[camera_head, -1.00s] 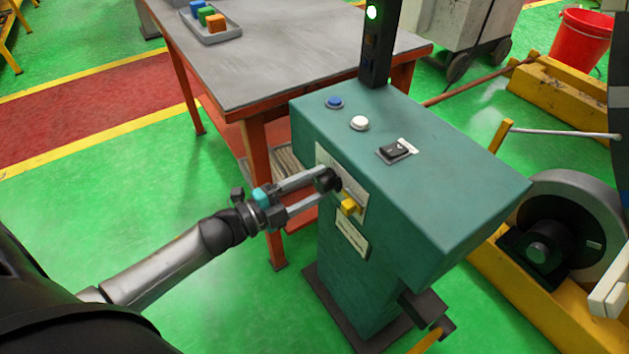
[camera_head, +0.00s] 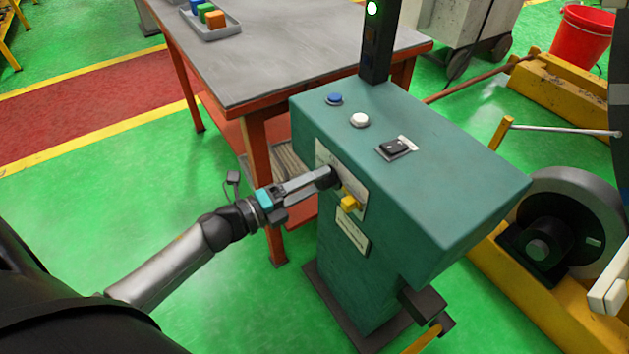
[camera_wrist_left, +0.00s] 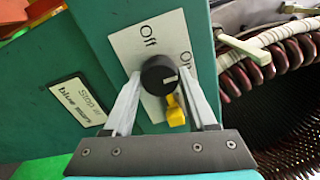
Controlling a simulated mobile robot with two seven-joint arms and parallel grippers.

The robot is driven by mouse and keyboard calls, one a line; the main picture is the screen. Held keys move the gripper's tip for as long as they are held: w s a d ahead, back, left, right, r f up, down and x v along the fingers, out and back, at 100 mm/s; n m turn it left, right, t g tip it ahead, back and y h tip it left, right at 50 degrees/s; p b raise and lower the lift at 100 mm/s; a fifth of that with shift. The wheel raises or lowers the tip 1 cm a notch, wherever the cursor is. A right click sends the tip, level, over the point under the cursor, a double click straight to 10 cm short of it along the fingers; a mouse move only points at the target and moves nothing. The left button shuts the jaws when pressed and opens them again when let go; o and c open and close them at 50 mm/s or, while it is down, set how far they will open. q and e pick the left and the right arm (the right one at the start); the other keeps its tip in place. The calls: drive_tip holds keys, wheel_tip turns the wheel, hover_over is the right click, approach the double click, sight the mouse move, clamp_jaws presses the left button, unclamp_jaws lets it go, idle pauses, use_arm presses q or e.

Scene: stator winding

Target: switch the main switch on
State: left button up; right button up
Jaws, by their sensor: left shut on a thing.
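The main switch is a round black knob (camera_wrist_left: 158,75) on a light plate marked "Off" and "On" on the green cabinet's side. In the left wrist view its white mark points right, to the "On" side. In the head view the knob (camera_head: 327,177) is partly covered by my left gripper (camera_head: 322,179). My left gripper (camera_wrist_left: 160,77) is shut on the knob, one finger on each side. A yellow part (camera_head: 349,203) sits just beside the knob; it also shows in the left wrist view (camera_wrist_left: 175,110). My right gripper is not in view.
The green cabinet (camera_head: 450,190) carries a blue button (camera_head: 334,99), a white button (camera_head: 359,120), a black rocker switch (camera_head: 395,148) and a light post with green lit (camera_head: 373,40). A table (camera_head: 290,60) stands behind. Yellow-framed machinery (camera_head: 500,285) is at right.

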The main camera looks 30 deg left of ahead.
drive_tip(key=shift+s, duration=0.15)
use_arm(q)
drive_tip(key=o, duration=1.4)
drive_tip(key=shift+c, duration=0.2)
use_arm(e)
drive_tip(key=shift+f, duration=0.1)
use_arm(q)
drive_tip(key=shift+s+a, duration=0.1)
drive_tip(key=p+v, duration=0.2)
drive_tip(key=v, duration=1.3)
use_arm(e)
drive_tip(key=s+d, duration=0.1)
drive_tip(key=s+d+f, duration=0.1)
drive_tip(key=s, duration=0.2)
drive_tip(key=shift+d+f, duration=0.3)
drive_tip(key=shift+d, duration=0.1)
use_arm(q)
drive_tip(key=shift+a, duration=0.1)
